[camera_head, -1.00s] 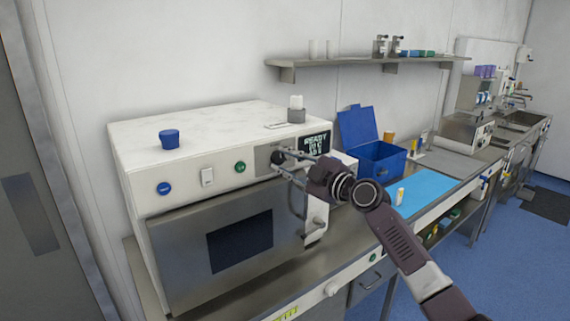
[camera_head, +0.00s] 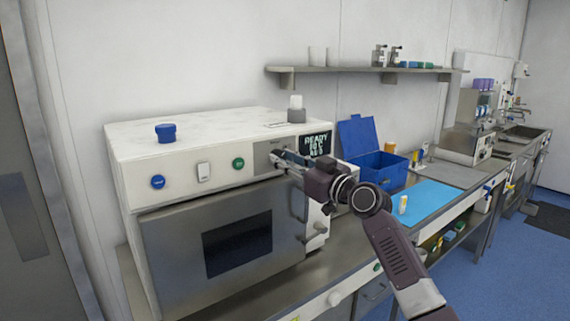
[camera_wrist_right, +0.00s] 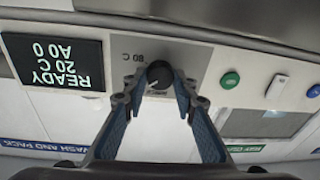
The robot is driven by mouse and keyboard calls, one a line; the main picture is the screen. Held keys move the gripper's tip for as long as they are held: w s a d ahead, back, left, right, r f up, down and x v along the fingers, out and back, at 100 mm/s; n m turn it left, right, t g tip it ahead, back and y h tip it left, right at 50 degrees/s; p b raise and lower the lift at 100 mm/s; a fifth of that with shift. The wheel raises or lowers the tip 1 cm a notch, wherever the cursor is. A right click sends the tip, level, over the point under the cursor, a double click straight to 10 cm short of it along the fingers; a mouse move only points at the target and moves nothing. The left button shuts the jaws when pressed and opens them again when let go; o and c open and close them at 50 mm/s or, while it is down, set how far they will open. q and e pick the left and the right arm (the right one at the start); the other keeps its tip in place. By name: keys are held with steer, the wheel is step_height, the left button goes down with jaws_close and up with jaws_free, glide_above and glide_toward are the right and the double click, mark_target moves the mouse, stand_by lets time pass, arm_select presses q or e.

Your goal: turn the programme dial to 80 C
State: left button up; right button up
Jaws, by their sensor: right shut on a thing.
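The programme dial (camera_wrist_right: 160,74) is a small black round knob on the grey control panel of the white benchtop machine (camera_head: 180,190). In the right wrist view, which is upside down, an "80 C" mark (camera_wrist_right: 143,56) is printed by the dial. My right gripper (camera_head: 277,159) is at the panel, its two fingertips (camera_wrist_right: 159,84) shut on the dial from both sides. In the head view the fingers hide the dial. The dial's pointer direction is hard to make out. The black display (camera_head: 316,144) reads READY and, in the wrist view, 20 C. My left gripper is not in view.
The machine has a blue button (camera_head: 158,182), a white switch (camera_head: 203,171) and a green button (camera_head: 238,163) left of the dial. Its steel door (camera_head: 165,255) is below. A blue bin (camera_head: 380,169) and blue mat (camera_head: 425,200) lie to the right.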

steer(key=m+p, duration=0.1)
steer(key=m, duration=0.2)
steer(key=m+p, duration=0.1)
steer(key=m, duration=0.3)
steer(key=shift+t+h+p, duration=0.3)
steer(key=shift+t, duration=0.1)
steer(key=shift+a+f+m+t+h+p, duration=0.15)
steer(key=shift+m+h+p, duration=0.15)
steer(key=shift+m+p, duration=1.45)
steer(key=shift+d+r+m+t+h+p, duration=0.25)
steer(key=shift+m+p, duration=0.9)
steer(key=shift+m, duration=1.2)
steer(key=shift+a+f, duration=0.2)
steer(key=shift+f, duration=0.05)
steer(key=o, duration=1.2)
steer(key=shift+c, duration=0.2)
steer(key=v, duration=1.2)
